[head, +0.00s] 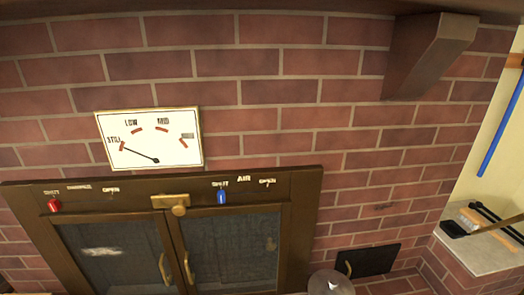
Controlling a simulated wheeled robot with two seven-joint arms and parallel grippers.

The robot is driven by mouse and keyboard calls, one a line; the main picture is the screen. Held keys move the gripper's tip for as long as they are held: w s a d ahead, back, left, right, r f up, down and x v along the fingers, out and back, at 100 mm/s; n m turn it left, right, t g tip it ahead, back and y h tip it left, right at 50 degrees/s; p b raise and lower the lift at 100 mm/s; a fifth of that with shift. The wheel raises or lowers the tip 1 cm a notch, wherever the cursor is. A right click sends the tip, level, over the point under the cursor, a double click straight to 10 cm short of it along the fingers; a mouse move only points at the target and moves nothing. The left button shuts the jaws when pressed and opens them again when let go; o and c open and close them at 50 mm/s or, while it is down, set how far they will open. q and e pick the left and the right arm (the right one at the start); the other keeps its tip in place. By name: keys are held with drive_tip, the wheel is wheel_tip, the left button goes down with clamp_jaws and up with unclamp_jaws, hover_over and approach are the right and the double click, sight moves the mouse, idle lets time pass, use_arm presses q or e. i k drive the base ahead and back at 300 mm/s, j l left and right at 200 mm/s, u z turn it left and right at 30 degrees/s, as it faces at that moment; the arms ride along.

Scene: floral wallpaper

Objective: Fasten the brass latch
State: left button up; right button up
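The brass latch (172,201) sits at the top middle of a brown-framed stove with two glass doors. Its plate lies level across the top of the frame, with a rounded knob hanging at its right part. The left door (115,250) and the right door (232,245) meet below it, each with a curved brass handle near the middle. I cannot tell whether the latch is engaged. Neither of my grippers shows in the head view.
A red knob (54,205) and a blue knob (221,197) sit on the frame. A white gauge (150,138) hangs above. A small black hatch (372,262) is at lower right. A ledge (478,252) holds tools; a bracket (430,50) juts out above.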

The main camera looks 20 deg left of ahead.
sight(169, 206)
drive_tip(key=j+u, duration=0.1)
drive_tip(key=u, duration=1.1)
